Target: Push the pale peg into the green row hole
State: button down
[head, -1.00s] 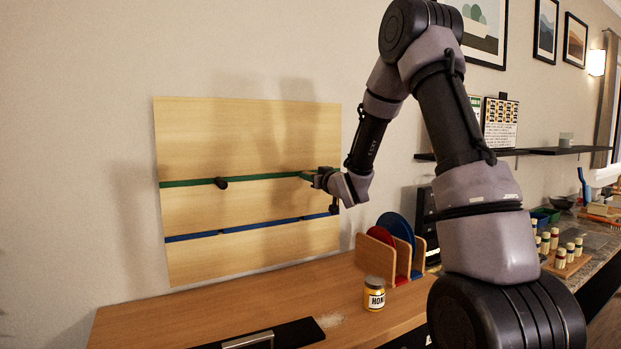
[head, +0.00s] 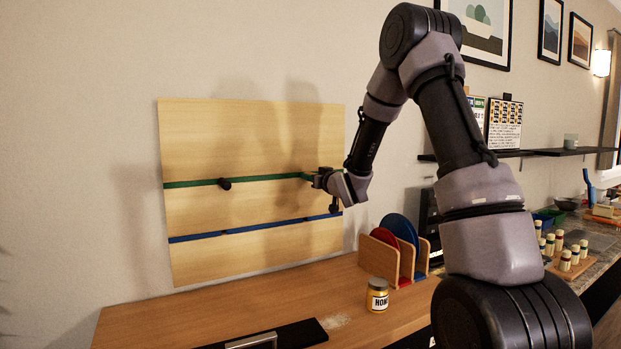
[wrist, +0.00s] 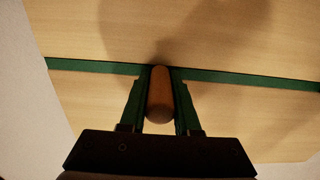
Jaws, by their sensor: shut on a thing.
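The wooden board (head: 250,140) on the wall has a green stripe (head: 260,179) across it and a blue stripe (head: 260,227) below. My gripper (head: 318,178) is at the right part of the green stripe. In the wrist view my gripper (wrist: 160,98) is shut on the pale peg (wrist: 160,100), a rounded wooden peg that looks brown in shadow. The peg's far end meets the board at the green stripe. I cannot tell how deep it sits, and the hole is hidden behind it. The peg is not clear in the head view.
A dark knob (head: 333,206) shows below my gripper near the blue stripe. On the counter (head: 230,300) stand a honey jar (head: 377,295) and a wooden rack (head: 385,257) with red and blue discs.

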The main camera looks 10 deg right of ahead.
jog(key=c, duration=0.5)
grip_release()
jog(key=shift+c, duration=0.2)
